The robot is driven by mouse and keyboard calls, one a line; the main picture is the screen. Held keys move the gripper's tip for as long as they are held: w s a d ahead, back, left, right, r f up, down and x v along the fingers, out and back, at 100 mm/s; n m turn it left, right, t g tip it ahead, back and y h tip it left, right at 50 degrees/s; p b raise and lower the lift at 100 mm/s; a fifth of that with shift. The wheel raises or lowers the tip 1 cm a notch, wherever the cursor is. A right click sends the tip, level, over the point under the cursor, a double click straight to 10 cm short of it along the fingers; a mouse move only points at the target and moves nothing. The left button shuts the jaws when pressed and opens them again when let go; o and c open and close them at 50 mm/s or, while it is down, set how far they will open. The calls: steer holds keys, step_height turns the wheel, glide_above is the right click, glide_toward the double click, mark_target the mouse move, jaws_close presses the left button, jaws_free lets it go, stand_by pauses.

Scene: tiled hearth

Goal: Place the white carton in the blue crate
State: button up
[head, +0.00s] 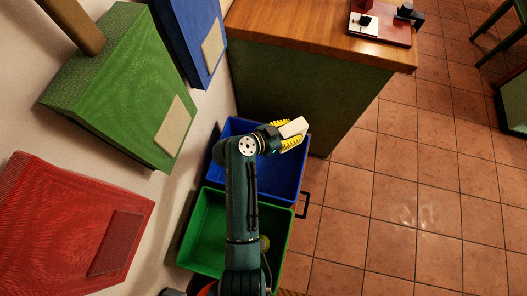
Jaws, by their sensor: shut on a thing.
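The carton is a small pale block, held tilted above the right part of the blue crate (301,172). The blue crate stands on the floor against the green-sided counter. My arm and gripper cover part of its inside, so I cannot see all of its floor. The part that shows looks empty.
A green crate (195,228) stands in front of the blue one, with a round greenish thing (265,243) in it. A wooden-topped counter (290,40) rises behind the blue crate. Green, red and blue panels line the left wall. Tiled floor (400,200) is clear at right.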

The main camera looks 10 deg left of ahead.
steer(key=a+f+b, duration=0.1)
steer(key=f+b, duration=0.3)
steer(key=f, duration=0.1)
steer(key=a+f+b, duration=0.1)
steer(key=f+b, duration=0.3)
steer(key=a+f+b, duration=0.2)
steer(key=f+b, duration=0.2)
steer(key=f, duration=0.1)
steer(key=shift+w+a+f, duration=0.1)
steer(key=shift+w+f, duration=0.05)
steer(key=shift+f, duration=0.2)
steer(key=o, duration=1)
steer(key=shift+o, duration=0.2)
